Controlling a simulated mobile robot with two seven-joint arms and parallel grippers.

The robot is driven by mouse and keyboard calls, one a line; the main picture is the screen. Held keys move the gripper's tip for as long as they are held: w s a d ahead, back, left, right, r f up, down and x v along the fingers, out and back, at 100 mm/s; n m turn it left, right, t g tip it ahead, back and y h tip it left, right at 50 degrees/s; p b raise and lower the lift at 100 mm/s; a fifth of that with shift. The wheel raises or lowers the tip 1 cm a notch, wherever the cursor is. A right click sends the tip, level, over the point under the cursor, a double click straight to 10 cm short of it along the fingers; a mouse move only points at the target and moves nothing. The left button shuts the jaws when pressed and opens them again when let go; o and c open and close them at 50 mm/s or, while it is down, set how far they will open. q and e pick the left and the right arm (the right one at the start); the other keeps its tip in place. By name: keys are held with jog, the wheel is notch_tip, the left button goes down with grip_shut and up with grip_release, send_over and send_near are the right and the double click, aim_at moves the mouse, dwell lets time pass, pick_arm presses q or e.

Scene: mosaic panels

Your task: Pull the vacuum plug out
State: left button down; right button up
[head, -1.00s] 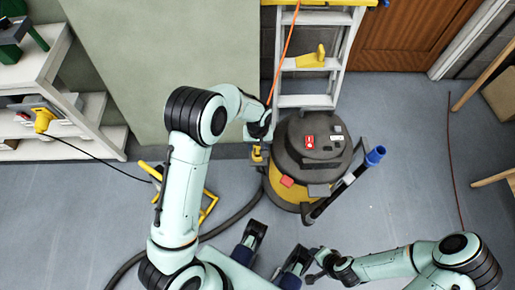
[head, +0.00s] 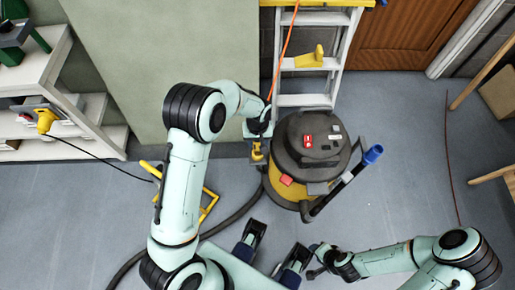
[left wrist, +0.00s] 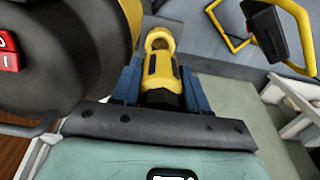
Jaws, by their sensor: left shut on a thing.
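The vacuum (head: 310,150) is a round drum with a dark top and a yellow band, standing on the floor in front of the ladder. The plug (left wrist: 160,72) is yellow with black parts. It lies between the blue fingers of my left gripper (left wrist: 160,88), which is shut on it. In the head view, the left gripper (head: 257,146) and the plug are just left of the vacuum's top. The fingers hide part of the plug, and I cannot tell whether it sits in a socket. My right gripper (head: 316,265) is low in the head view, empty-looking, below the vacuum.
A ladder (head: 306,100) stands behind the vacuum, with an orange cord (head: 285,45) hanging along it. A dark hose (head: 232,219) curves over the floor. A blue-tipped tube (head: 372,155) sticks out at the vacuum's right. Shelves (head: 85,120) stand at left.

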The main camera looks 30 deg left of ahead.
pick_arm(q)
jog(key=shift+r, duration=0.15)
jog(key=shift+r+p, duration=2)
jog(key=shift+r, duration=0.6)
